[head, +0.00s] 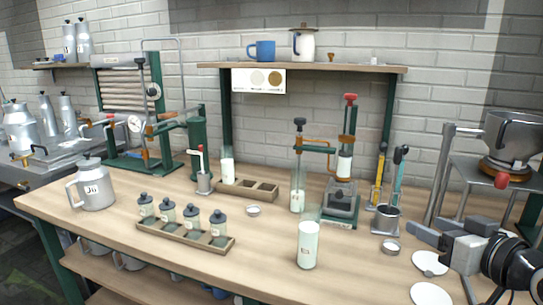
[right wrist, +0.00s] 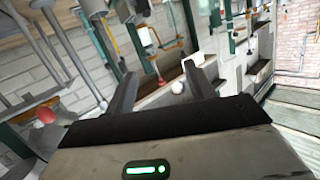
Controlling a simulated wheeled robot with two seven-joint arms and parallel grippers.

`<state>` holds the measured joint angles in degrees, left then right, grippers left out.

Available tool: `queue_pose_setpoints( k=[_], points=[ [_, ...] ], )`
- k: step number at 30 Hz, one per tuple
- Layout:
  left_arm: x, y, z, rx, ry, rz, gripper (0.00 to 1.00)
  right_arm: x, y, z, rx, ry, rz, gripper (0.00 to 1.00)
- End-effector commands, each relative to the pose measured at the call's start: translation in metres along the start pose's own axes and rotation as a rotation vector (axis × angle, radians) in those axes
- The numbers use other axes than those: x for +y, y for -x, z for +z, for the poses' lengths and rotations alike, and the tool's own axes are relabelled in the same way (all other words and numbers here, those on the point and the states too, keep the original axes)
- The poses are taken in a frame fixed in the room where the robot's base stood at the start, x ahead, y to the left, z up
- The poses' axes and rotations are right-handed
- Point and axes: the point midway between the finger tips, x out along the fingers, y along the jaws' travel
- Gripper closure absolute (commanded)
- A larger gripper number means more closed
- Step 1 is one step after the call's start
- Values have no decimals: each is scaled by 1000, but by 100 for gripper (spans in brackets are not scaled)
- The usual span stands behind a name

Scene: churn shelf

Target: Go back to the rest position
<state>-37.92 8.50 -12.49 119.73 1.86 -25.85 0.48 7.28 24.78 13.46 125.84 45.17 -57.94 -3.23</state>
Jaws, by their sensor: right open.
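My right gripper (head: 436,250) is at the right end of the wooden bench (head: 140,240), in the head view, its fingers towards the left. In the right wrist view the two dark fingers of this gripper (right wrist: 160,78) stand apart with nothing held between them. White round discs (head: 430,263) lie close by it on the bench. My left gripper is in neither view.
A milk-filled glass (head: 307,245) stands near the front edge, left of my right gripper. A metal cup (head: 386,221) and the hopper machine (head: 510,140) are close behind. A jar tray (head: 185,235) and a jug (head: 92,185) stand left. The front middle is partly clear.

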Motion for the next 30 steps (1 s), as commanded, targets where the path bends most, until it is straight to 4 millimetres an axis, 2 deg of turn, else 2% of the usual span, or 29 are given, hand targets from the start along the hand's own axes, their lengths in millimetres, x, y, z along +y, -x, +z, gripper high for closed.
queue_pose_setpoints(
  k=[1,2,5,6,9,12,15,18,21,30],
  points=[
    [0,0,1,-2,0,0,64,-4,-6,31,-41,-15,13,46],
    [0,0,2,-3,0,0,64,-7,-9,50,-64,-19,22,46],
    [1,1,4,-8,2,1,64,-21,-12,121,-147,-29,55,46],
    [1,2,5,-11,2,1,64,-30,-10,150,-180,-29,66,46],
    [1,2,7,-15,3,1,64,-56,3,219,-257,-21,81,46],
    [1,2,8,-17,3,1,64,-87,24,275,-319,-5,81,46],
    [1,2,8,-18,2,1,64,-118,47,315,-364,8,70,46],
    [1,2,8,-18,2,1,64,-140,64,338,-390,20,57,46],
    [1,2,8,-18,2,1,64,-153,74,349,-401,28,48,46],
    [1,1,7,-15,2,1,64,-156,76,352,-404,32,46,46]
  ],
)
